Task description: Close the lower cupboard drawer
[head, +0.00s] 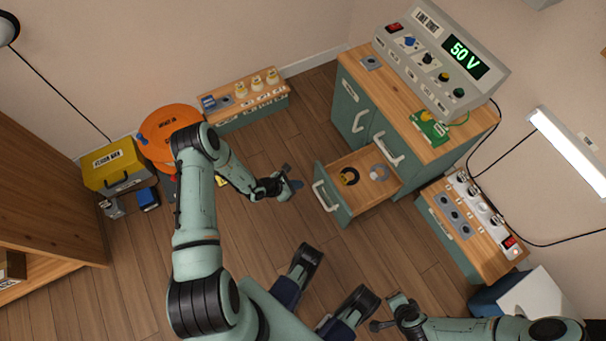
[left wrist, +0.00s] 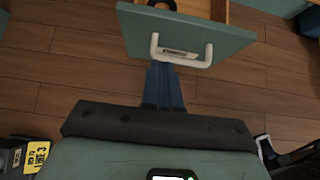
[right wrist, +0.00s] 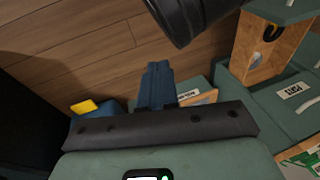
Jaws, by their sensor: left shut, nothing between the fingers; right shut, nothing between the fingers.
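The lower cupboard drawer (head: 362,180) is pulled out of the green cupboard (head: 391,129) in the head view. A dark ring and a light round item lie in it. Its green front with a white handle (head: 326,195) faces my left arm. My left gripper (head: 295,185) is shut and empty, a little left of the drawer front. In the left wrist view its blue fingers (left wrist: 162,85) point at the handle (left wrist: 181,51); I cannot tell whether they touch it. My right gripper (head: 382,324) is low in the head view, away from the drawer; its blue fingers (right wrist: 157,85) are together.
A wood-topped unit with sockets (head: 470,222) stands right of the drawer. A yellow box (head: 113,164), an orange round thing (head: 170,132) and a low drawer unit (head: 245,100) stand at the left and back. Floor left of the drawer is clear.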

